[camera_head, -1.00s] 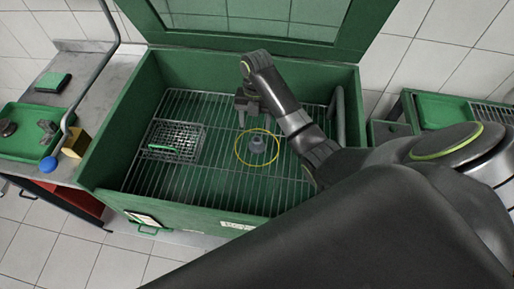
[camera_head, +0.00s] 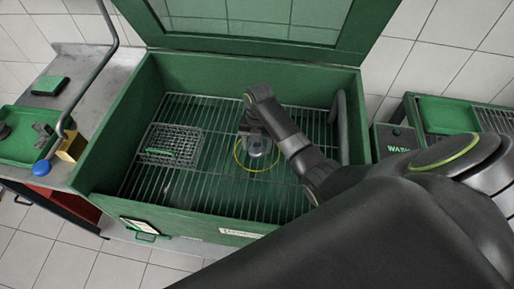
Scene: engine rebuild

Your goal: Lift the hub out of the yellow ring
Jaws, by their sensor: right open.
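The yellow ring (camera_head: 236,160) lies on the wire rack inside the green wash cabinet. The grey hub (camera_head: 257,152) stands inside the ring, partly hidden by my right gripper. My right gripper (camera_head: 255,142) points down over the hub, its jaws open and close around or just above the hub. I cannot tell whether a finger touches it. My left gripper is not in view.
A wire basket (camera_head: 172,143) with a green handle sits on the rack at left. The cabinet's walls (camera_head: 105,140) rise around the rack. The rack's front left is clear.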

